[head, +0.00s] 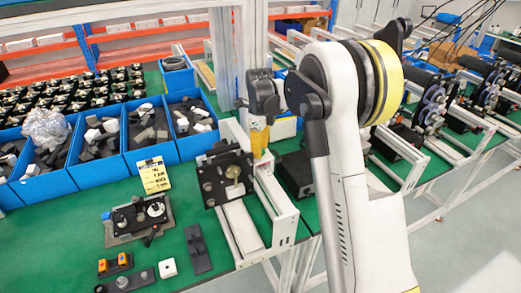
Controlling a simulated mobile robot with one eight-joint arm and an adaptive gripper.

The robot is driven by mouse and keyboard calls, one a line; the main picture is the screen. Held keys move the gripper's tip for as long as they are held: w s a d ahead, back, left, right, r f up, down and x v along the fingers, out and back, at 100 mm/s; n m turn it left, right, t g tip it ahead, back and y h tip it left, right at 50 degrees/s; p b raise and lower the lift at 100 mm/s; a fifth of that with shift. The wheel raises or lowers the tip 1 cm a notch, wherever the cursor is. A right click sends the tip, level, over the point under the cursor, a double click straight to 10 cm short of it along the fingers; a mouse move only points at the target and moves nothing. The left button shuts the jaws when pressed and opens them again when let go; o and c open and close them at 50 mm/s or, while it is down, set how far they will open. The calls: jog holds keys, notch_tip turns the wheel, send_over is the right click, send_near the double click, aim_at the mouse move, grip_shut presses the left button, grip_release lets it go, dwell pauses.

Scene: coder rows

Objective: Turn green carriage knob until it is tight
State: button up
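A black carriage plate (212,180) stands upright at the end of a white rail unit on the green bench, in the middle of the head view. A small round olive-tan knob (233,172) sits on its face; its green is hard to make out. What looks like my gripper (257,145), with a yellow part, points down from my dark wrist just above and right of the plate. It looks apart from the knob. The fingertips are too small and partly hidden to show whether they are open or hold anything.
Blue bins (150,140) of black and white parts line the left behind the plate. A yellow label card (154,175) stands to its left. A black fixture (138,218) and small parts lie in front. A white frame post (226,60) rises behind; a dark box (297,172) is right.

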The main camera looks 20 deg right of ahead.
jog(key=shift+o, duration=1)
jog(key=n, duration=0.3)
jog(key=shift+w+a+f, duration=0.1)
jog(key=n+b, duration=0.1)
jog(key=n, duration=0.2)
jog(key=shift+n, duration=0.3)
jog(key=n, duration=0.3)
jog(key=shift+n, duration=0.3)
jog(key=n, duration=0.5)
jog(key=shift+b, duration=0.3)
jog(key=n, duration=0.5)
